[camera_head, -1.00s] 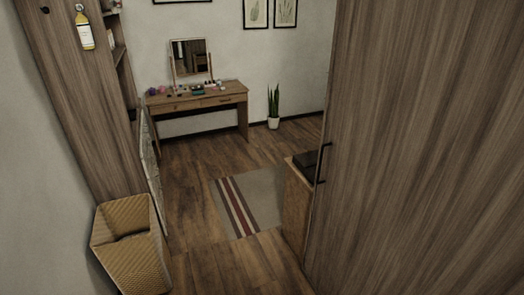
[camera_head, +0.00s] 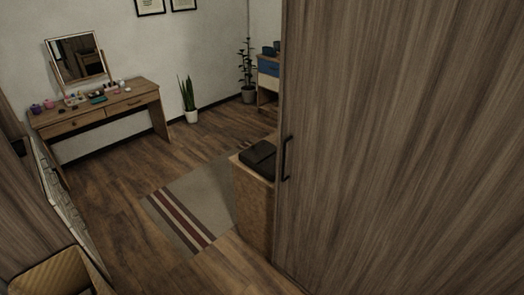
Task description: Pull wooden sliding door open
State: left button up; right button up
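A large wooden door panel (camera_head: 400,150) with vertical grain fills the right side of the head view. A dark bar handle (camera_head: 286,158) stands upright near its left edge. To the left of that edge the room beyond shows through a wide gap. The panel's top and right edges are out of the picture. Neither of my grippers is in view.
A woven basket (camera_head: 58,272) stands at the lower left. A wooden cabinet (camera_head: 254,205) with a dark item on top stands just left of the panel. A striped rug (camera_head: 195,205), vanity table (camera_head: 100,112) and potted plants (camera_head: 188,100) lie beyond. Wooden floor between is clear.

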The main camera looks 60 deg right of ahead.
aim_at(402, 171)
jog(key=z, duration=0.45)
jog(key=i, duration=1)
jog(key=z, duration=0.8)
